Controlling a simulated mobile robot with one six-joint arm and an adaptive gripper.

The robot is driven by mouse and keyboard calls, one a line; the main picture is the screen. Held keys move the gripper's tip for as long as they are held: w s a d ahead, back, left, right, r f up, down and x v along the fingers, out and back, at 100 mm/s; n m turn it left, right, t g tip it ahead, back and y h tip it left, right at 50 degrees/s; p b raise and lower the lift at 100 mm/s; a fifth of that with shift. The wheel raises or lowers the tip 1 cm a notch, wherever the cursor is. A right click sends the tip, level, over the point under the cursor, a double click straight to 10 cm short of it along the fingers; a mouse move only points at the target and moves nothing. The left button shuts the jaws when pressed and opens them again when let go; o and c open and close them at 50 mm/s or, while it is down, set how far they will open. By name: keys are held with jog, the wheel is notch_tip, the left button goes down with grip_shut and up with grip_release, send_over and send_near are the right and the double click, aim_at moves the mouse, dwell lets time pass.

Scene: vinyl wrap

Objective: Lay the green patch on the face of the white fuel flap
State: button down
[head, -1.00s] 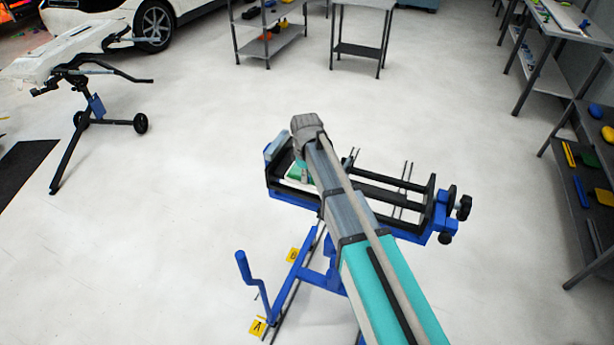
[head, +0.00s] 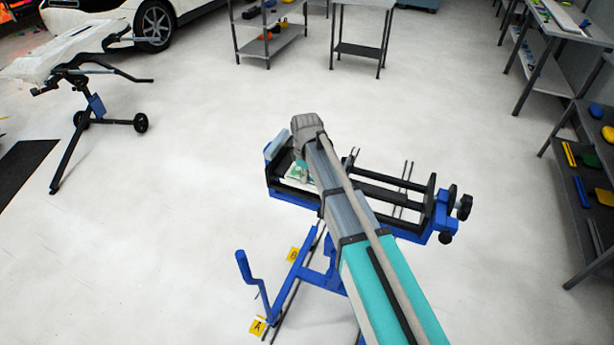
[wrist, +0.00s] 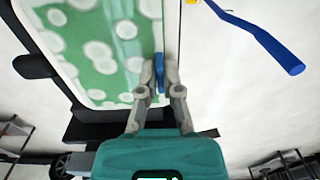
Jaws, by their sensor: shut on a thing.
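The green patch (wrist: 110,50) fills the upper left of the wrist view, mottled with pale round spots. It lies over the white fuel flap (wrist: 72,68), whose pale rim shows at its left edge; I cannot tell whether it touches everywhere. In the head view the patch (head: 298,172) shows small at the left end of the stand, partly hidden by my arm. My gripper (wrist: 159,72) is at the patch's right edge, shut on a narrow blue piece (wrist: 160,70). I cannot tell whether this piece is joined to the patch.
The blue and black clamping stand (head: 405,228) holds the flap, with a blue crank handle (head: 244,266) at the lower left. Shelves (head: 580,180) with tools line the right side. Another stand (head: 82,115) and a white car are at the upper left.

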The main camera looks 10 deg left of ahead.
dwell(0.4)
jog(key=c, duration=0.7)
grip_release()
